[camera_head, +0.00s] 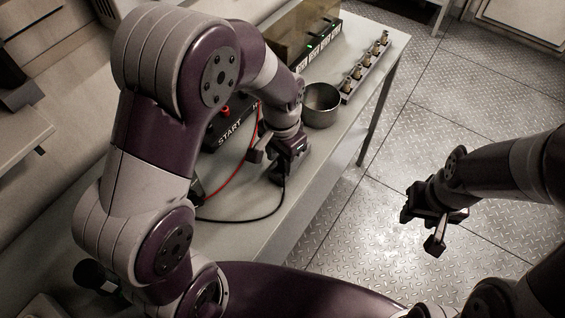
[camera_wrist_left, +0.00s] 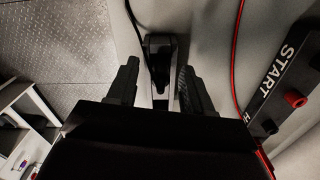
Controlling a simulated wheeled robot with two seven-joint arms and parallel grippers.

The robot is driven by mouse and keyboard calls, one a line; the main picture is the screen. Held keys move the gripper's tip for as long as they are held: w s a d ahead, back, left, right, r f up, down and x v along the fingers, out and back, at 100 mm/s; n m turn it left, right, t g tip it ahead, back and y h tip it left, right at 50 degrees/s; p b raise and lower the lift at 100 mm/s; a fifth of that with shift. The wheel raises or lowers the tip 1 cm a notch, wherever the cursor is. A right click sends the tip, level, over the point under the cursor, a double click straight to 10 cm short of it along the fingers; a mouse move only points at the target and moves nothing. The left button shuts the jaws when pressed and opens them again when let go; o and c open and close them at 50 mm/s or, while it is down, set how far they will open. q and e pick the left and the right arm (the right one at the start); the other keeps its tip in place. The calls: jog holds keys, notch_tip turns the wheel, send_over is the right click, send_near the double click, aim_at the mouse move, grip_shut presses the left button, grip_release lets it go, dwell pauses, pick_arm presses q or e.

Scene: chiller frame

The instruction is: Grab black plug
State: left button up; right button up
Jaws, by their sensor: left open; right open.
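The black plug (camera_wrist_left: 160,48) lies on the grey table in the left wrist view, with a black cable (camera_wrist_left: 134,22) beside it. My left gripper (camera_wrist_left: 158,75) is open, with one finger on each side of the plug's line. Whether the fingers touch it cannot be told. In the head view my left gripper (camera_head: 282,158) is low over the table and mostly hides the plug; the black cable (camera_head: 255,219) curves up to it. My right gripper (camera_head: 424,226) is open and empty, over the floor right of the table.
A black START box (camera_head: 229,126) with red sockets stands behind my left arm; a red cable (camera_head: 240,172) runs near it. A metal pot (camera_head: 321,106), a row of brass fittings (camera_head: 366,68) and a labelled box (camera_head: 305,38) stand further back. The table's right edge is close.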

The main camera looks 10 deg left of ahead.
pick_arm(q)
jog(key=shift+s+f, duration=0.1)
jog(key=shift+f, duration=0.3)
jog(key=shift+a, duration=0.1)
grip_shut()
